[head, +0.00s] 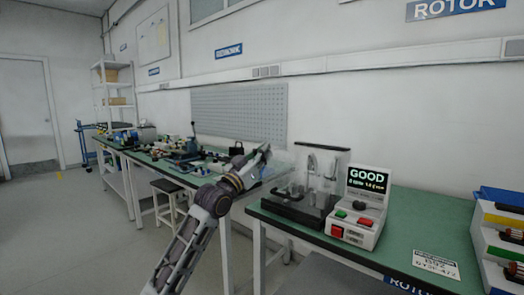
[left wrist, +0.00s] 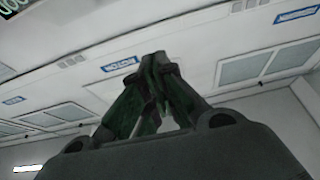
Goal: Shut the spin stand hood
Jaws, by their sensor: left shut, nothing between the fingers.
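The spin stand (head: 290,205) sits on the green bench, with a dark base and metal fixtures above it. Its clear hood (head: 342,160) shows as a see-through panel with a dark edge around the fixtures. A faint clear pane also reaches left from the stand, behind my gripper; I cannot tell exactly how far the hood stands open. My left gripper (head: 264,152) is shut and empty, just left of the stand at about the hood's height. I cannot tell if it touches the pane. In the left wrist view its fingertips (left wrist: 155,62) are together. My right gripper is not in view.
A tester box (head: 362,205) with a "GOOD" screen and red and green buttons stands right of the stand. A label card (head: 436,263) and coloured bins (head: 502,240) are farther right. Another cluttered bench (head: 160,158) and a stool (head: 166,187) are at the left.

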